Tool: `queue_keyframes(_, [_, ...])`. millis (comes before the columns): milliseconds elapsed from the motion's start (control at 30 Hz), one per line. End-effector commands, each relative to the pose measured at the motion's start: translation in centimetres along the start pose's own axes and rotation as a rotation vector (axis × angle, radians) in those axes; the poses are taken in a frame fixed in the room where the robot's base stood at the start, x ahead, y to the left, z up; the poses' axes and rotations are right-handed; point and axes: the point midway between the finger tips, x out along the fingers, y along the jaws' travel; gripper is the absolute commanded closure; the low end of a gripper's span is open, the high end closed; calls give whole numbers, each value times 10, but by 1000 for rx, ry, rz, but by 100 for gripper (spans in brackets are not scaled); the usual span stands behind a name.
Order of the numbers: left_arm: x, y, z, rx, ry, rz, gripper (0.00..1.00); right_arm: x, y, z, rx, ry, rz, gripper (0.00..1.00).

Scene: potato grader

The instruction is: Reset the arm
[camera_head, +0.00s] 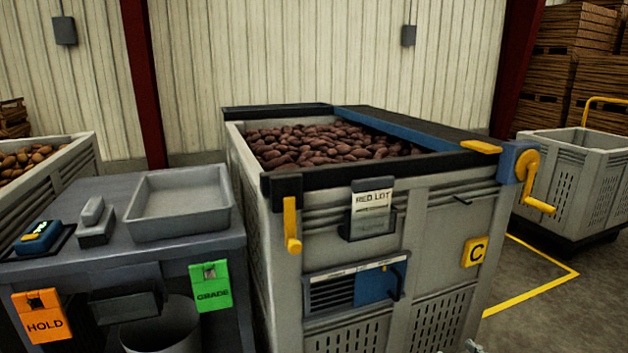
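Neither of my grippers can be made out in the head view, and no arm link shows clearly. A small pale shape at the bottom edge, right of centre, is too cut off to identify. The large grey bin (409,222) in the middle is filled with red potatoes (320,144). It carries a "RED LOT" card (372,200), a yellow "C" plate (474,251), a yellow lever (291,225) and a yellow crank (532,182). A blue-edged dark cover (420,130) lies across its right side.
At left, a grey bench (75,195) holds an empty tray (180,203), a scale-like blue device (39,236), an orange HOLD tag (42,315) and a green GRADE tag (211,285). Another bin (585,179) stands at right. Floor inside the yellow line (535,290) is clear.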

Motion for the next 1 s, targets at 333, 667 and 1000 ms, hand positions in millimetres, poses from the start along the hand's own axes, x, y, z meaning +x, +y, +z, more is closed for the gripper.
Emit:
queue_keyframes(333, [-2,30,-3,-46,3,51,27,-22,3,52,-20,-213,228,40])
queue_keyframes(667, [-2,29,-3,-45,2,50,27,-129,-47,156,-11,-816,421,40])
queue_keyframes(1000, [-2,29,-3,-45,2,49,27,-239,-130,193,31,-1310,300,40])
